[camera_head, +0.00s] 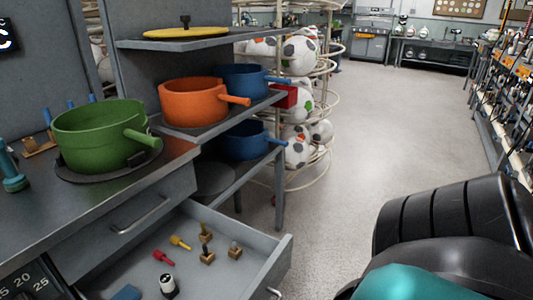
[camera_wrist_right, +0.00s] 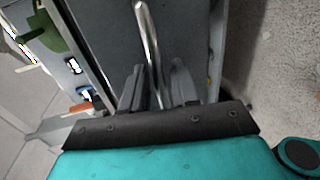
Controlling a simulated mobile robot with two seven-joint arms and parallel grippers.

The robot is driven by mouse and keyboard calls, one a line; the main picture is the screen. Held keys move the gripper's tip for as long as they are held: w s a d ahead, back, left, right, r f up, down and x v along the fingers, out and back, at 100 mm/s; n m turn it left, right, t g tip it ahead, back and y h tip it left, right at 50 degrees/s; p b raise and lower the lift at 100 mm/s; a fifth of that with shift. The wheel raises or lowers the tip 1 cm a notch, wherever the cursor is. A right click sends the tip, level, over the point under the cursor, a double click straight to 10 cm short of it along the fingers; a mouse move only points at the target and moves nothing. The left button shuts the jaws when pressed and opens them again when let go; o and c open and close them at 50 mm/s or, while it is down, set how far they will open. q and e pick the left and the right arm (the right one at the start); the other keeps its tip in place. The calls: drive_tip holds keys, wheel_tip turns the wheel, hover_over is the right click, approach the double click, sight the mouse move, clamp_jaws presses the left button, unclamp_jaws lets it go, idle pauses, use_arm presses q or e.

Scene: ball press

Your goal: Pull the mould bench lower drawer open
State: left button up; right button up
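The mould bench lower drawer (camera_head: 240,230) stands pulled out at the bottom of the head view, with its inside showing. Its handle (camera_head: 273,292) is just visible at the bottom edge. In the right wrist view a long metal bar handle (camera_wrist_right: 148,45) runs along a grey drawer front (camera_wrist_right: 185,40). My right gripper (camera_wrist_right: 159,85) has its fingers apart, one on each side of the bar. Whether a finger touches it I cannot tell. In the head view only my right arm shows, at the lower right. My left gripper is not in view.
The open drawer holds small red and yellow pieces (camera_head: 163,258) and several small blocks. Above it is the shut upper drawer (camera_head: 130,220). A green pot (camera_head: 95,135) stands on the bench top (camera_head: 60,205). Shelves with pots and a ball rack (camera_head: 300,50) stand behind. Open floor (camera_head: 390,130) lies right.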

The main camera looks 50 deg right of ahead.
drive_tip(key=v, duration=1.3)
drive_tip(key=shift+p, duration=0.4)
drive_tip(key=shift+d, duration=0.1)
